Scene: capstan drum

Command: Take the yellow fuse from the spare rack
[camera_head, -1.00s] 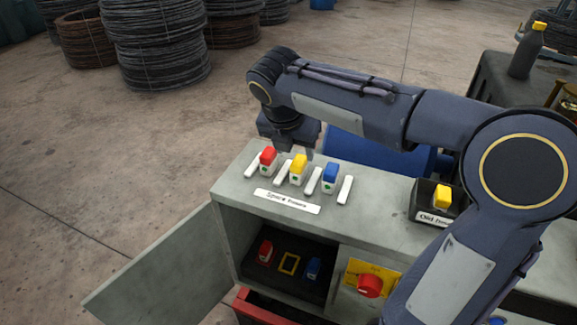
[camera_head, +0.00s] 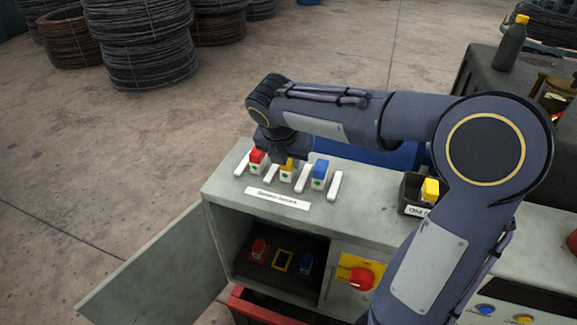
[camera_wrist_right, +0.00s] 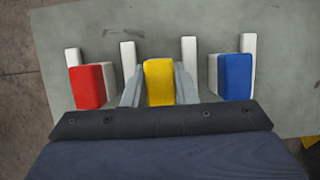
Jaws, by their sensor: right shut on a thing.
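The yellow fuse (camera_head: 287,167) stands in the middle place of the spare rack (camera_head: 277,199) on top of the grey cabinet. My right gripper (camera_head: 284,163) is down over it. In the right wrist view, the yellow fuse (camera_wrist_right: 159,82) is between the two fingers of my right gripper (camera_wrist_right: 158,88), which are shut on its sides. The red fuse (camera_head: 256,158) stands to its left and the blue fuse (camera_head: 319,174) to its right, with white dividers between them. I cannot tell whether the yellow fuse is off the rack surface. My left gripper is not in view.
A dark box (camera_head: 411,194) holding another yellow fuse stands to the right on the cabinet top. Below, the open compartment shows a red fuse (camera_head: 260,249), an empty yellow-framed slot (camera_head: 282,262) and a blue fuse (camera_head: 305,263). A red knob (camera_head: 361,279) is beside it. The cabinet door (camera_head: 143,268) hangs open.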

